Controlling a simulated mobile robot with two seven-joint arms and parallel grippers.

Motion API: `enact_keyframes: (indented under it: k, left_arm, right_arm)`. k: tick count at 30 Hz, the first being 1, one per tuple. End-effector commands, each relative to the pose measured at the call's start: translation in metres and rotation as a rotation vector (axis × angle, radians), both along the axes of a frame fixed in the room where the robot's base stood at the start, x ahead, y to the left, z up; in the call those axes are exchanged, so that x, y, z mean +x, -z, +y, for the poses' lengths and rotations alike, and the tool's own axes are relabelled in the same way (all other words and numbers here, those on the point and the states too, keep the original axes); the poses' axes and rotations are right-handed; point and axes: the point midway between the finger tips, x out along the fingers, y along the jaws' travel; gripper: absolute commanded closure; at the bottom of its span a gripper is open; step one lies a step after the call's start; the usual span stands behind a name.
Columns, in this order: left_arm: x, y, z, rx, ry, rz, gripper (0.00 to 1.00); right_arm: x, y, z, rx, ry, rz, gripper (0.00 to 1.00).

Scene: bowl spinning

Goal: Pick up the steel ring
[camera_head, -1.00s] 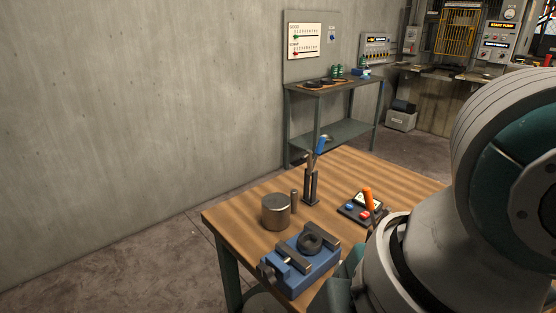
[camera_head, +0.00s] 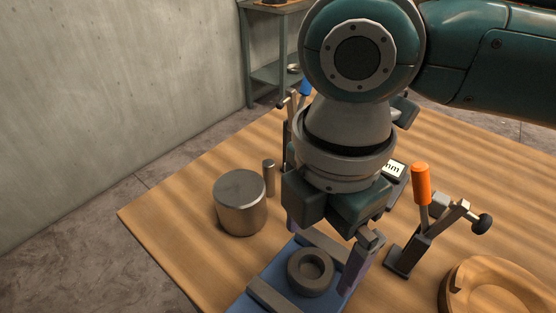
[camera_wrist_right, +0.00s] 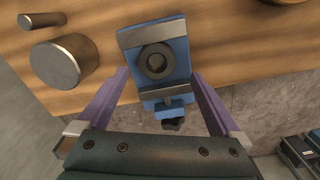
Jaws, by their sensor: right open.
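The steel ring (camera_head: 298,284) is a dark grey ring lying flat between the grey jaws of a blue vise (camera_head: 262,306) on the wooden table. My right gripper (camera_head: 327,245) hangs above the vise, pointing down, its two fingers spread and empty. In the right wrist view the ring (camera_wrist_right: 145,72) sits in the vise (camera_wrist_right: 177,88), between and ahead of the purple-sided fingers (camera_wrist_right: 160,82), apart from both. My left gripper is in neither current view.
A steel cylinder (camera_head: 240,205) and a thin pin (camera_head: 269,178) stand left of the gripper. An orange-handled clamp (camera_head: 421,185) and a round wooden piece (camera_head: 490,285) are to the right. A blue-handled tool is partly hidden behind my arm.

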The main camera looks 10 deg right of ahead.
Motion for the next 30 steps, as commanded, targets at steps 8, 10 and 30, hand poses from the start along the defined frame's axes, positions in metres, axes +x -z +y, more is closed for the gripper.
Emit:
enact_keyframes:
  k: [8, 10, 30]
  left_arm:
    - [0.001, 0.003, 0.002, 0.008, 0.005, -0.002, 0.5]
    - [0.001, 0.003, 0.002, 0.009, 0.006, -0.003, 0.5]
    - [0.002, 0.003, 0.001, 0.005, 0.003, -0.006, 0.5]
  right_arm:
    - [0.003, 0.042, 0.0, -0.001, 0.001, 0.003, 0.0]
    - [0.003, 0.047, -0.001, -0.001, 0.001, 0.002, 0.0]
    - [0.003, 0.048, -0.001, 0.0, 0.0, 0.0, 0.47]
